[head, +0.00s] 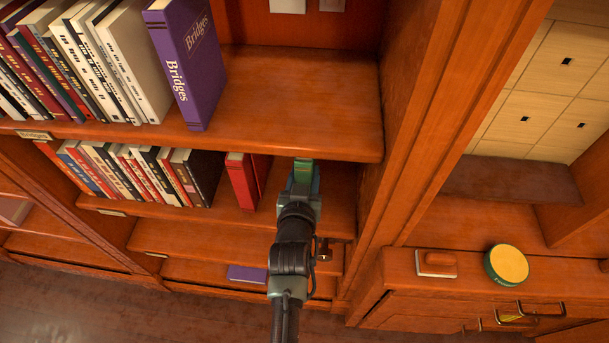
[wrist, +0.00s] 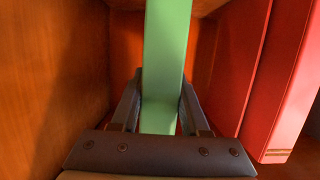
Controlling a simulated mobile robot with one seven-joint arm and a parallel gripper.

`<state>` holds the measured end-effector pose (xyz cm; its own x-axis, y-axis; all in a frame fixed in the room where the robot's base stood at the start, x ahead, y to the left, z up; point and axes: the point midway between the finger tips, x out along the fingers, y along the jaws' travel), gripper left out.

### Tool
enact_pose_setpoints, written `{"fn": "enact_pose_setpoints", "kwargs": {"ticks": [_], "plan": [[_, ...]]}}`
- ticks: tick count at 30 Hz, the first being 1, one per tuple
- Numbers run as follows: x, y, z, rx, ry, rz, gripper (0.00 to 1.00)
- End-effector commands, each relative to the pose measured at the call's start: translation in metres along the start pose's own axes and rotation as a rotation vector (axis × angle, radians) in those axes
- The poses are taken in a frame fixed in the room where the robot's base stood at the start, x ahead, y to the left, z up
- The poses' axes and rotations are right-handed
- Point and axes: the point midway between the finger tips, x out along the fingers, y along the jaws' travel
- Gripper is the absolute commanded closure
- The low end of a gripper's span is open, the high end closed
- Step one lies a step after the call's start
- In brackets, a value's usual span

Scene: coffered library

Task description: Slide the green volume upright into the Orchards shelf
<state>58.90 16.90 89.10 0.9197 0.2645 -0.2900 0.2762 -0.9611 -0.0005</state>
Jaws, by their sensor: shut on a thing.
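The green volume (wrist: 165,50) stands upright between the two fingers of my gripper (wrist: 159,95) in the wrist view, which are shut on it. In the head view a small part of the green volume (head: 303,168) shows at the end of my gripper (head: 302,187), inside the bay under the upper shelf. Red books (head: 241,180) stand to its left there; in the wrist view the red books (wrist: 272,75) are on the right, with a gap between. The volume's lower end is hidden by my gripper. I cannot read an Orchards label.
The upper shelf board (head: 300,95) overhangs the bay. A wooden side wall (wrist: 55,70) stands close on the left in the wrist view. A purple Bridges book (head: 188,65) leans above. A purple book (head: 247,273) lies low down. A yellow-topped round tin (head: 508,265) sits on the right cabinet.

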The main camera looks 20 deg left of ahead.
Motion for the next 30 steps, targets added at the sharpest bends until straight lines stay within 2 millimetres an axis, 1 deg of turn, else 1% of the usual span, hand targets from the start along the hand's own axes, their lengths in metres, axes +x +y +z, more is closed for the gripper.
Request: {"fn": "enact_pose_setpoints", "kwargs": {"ticks": [1,6,26,27,29,30], "plan": [[0.0,0.0,-0.005,0.0,0.01,-0.001,1.0],[0.0,0.0,-0.004,0.0,0.01,-0.001,1.0],[0.003,0.0,0.007,0.0,0.01,-0.001,1.0],[0.003,0.0,0.007,0.0,0.01,-0.001,0.53],[0.003,0.0,0.006,0.0,0.009,0.0,0.43],[0.003,0.0,0.007,0.0,0.008,0.0,0.35]]}}
